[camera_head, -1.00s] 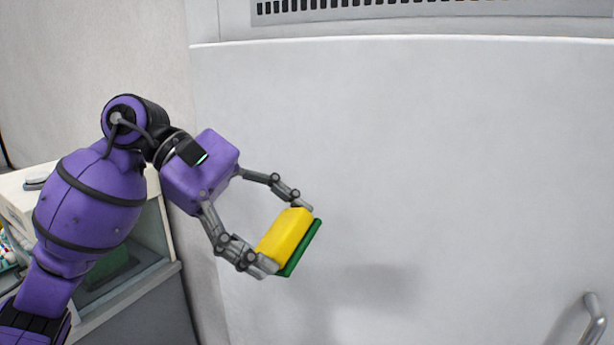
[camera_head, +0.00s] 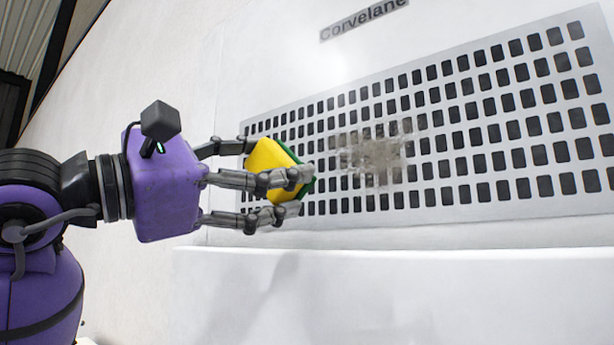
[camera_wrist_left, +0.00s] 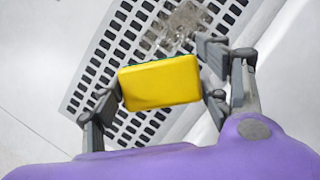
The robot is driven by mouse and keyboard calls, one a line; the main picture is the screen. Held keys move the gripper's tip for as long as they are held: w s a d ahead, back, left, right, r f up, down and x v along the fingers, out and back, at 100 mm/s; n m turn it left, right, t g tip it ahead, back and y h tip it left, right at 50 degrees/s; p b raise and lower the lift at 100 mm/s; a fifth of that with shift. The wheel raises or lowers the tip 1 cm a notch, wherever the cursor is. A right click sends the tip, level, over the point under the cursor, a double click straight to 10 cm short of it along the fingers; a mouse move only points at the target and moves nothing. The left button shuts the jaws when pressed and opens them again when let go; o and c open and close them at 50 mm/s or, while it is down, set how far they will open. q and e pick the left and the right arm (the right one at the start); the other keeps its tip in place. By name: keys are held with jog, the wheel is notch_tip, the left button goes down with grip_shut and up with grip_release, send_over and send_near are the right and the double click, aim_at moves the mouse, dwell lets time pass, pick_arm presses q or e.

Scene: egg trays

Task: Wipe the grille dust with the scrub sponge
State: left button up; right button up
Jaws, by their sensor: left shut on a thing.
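My left gripper (camera_head: 283,180) is shut on the scrub sponge (camera_head: 271,160), a yellow block with a green scouring side. The green side faces the grille and the yellow side faces my palm. The sponge is in front of the left part of the grille (camera_head: 471,195); I cannot tell whether it touches. A grey-brown dust patch (camera_head: 376,157) lies on the grille, just right of the sponge. In the left wrist view the sponge (camera_wrist_left: 160,84) sits between the fingers, with the dust (camera_wrist_left: 181,25) above it. My right gripper is not in view.
The grille is set in a white panel with a "Corvelane" label (camera_head: 364,18) above it. A ledge (camera_head: 400,255) runs below the grille. The panel around the grille is clear.

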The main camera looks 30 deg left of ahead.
pick_arm(q)
jog(key=shift+r, duration=0.1)
jog(key=shift+w, duration=0.45)
jog(key=w, duration=0.2)
jog(key=shift+w+d, duration=0.1)
jog(key=shift+w, duration=0.3)
jog(key=shift+w+d+b, duration=0.1)
jog(key=shift+w+b, duration=0.2)
jog(key=shift+w, duration=0.5)
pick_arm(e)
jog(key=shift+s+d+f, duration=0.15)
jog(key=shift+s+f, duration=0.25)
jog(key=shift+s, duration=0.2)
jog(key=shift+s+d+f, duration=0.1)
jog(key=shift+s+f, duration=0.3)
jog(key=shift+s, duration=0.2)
pick_arm(q)
jog(key=shift+w, duration=0.6)
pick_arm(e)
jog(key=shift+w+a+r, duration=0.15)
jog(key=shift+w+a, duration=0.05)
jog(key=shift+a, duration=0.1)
pick_arm(q)
jog(key=shift+w+d, duration=0.1)
jog(key=shift+w, duration=0.3)
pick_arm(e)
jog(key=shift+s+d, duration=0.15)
